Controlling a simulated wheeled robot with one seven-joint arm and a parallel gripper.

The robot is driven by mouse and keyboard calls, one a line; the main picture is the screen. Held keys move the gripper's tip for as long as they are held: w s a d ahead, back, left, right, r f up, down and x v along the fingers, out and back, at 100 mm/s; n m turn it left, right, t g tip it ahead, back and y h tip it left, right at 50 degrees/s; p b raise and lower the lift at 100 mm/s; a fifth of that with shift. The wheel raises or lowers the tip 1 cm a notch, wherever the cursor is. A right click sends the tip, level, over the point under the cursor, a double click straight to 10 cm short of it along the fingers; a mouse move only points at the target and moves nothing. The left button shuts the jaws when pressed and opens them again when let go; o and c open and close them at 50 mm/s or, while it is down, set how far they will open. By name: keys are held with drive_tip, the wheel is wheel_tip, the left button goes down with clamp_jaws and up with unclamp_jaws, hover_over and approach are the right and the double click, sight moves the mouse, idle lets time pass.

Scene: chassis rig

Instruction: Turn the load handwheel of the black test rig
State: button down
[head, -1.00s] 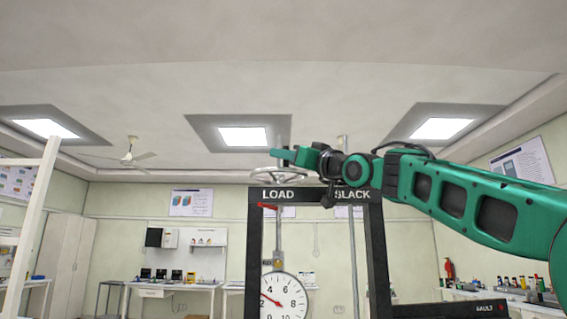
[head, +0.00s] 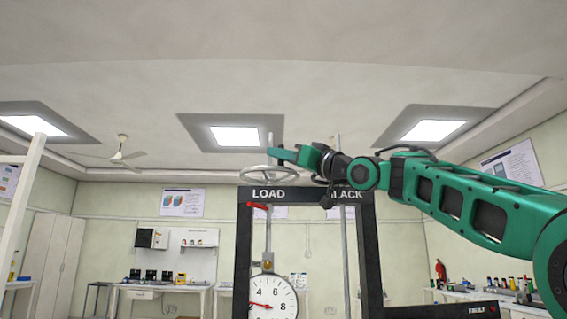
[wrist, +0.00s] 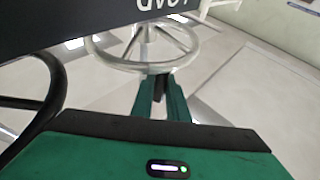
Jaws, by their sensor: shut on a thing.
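The black test rig (head: 243,240) stands ahead, with LOAD and a partly covered SLACK on its top bar. The pale load handwheel (head: 258,173) lies flat above the LOAD label. My gripper (head: 281,155) reaches in from the right and is shut on the handwheel's rim. In the wrist view, the spoked handwheel (wrist: 190,52) is above my green fingers (wrist: 160,98), whose tips meet the near rim. The exact contact is too small to see. The round dial (head: 285,291) hangs below, its red needle pointing left, below the 4; its lower part is cut off.
A second upright rod (head: 339,150) stands right of the handwheel, behind my arm. A red lever (head: 259,206) sits under the top bar. A white post (head: 22,210) is at the left. Benches (head: 165,287) line the back wall.

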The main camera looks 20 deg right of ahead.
drive_tip(key=c, duration=1.7)
unclamp_jaws()
drive_tip(key=shift+c, duration=0.2)
drive_tip(key=v, duration=1)
drive_tip(key=shift+d+f, duration=0.25)
drive_tip(key=shift+d, duration=0.05)
drive_tip(key=shift+s, duration=0.15)
